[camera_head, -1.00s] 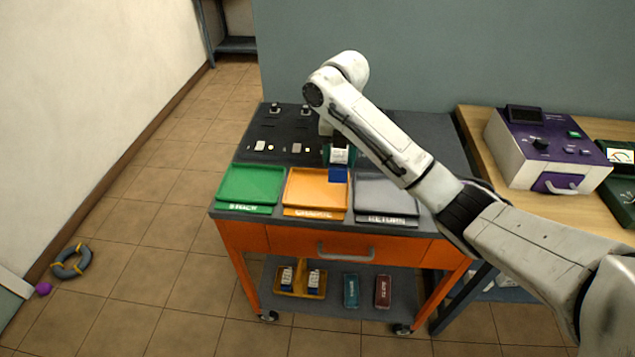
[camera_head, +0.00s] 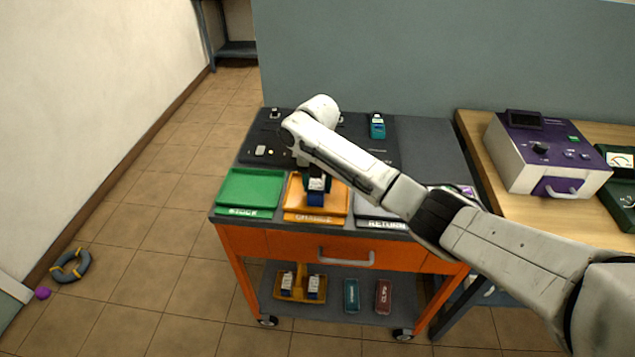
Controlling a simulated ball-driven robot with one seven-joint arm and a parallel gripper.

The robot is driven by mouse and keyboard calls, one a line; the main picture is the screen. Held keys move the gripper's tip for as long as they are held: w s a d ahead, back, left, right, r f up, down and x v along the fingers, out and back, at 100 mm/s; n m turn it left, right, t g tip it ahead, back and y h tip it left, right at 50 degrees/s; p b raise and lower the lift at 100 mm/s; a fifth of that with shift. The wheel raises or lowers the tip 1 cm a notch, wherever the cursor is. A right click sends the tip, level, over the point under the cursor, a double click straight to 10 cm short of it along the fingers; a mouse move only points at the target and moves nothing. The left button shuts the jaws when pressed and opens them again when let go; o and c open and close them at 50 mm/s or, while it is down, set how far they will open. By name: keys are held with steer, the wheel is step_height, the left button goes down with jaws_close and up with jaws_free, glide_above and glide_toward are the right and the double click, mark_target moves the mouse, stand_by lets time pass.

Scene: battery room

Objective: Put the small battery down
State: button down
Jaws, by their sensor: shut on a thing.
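My gripper (camera_head: 316,176) is shut on the small battery (camera_head: 315,198), a blue block with a white label at its top. The battery is held upright over the orange tray (camera_head: 335,206), the middle one of three on the cart. I cannot tell whether its lower end touches the tray floor. My arm comes in from the right and hides part of the board behind the trays.
The green STOCK tray (camera_head: 250,188) is on the left; the grey RETURN tray (camera_head: 372,213) is partly hidden by my arm. A teal device (camera_head: 377,127) stands on the dark board. A purple and white machine (camera_head: 545,155) stands on the wooden bench at right.

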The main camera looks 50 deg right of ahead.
steer(key=shift+f, duration=0.15)
steer(key=shift+c, duration=2.3)
jaws_free()
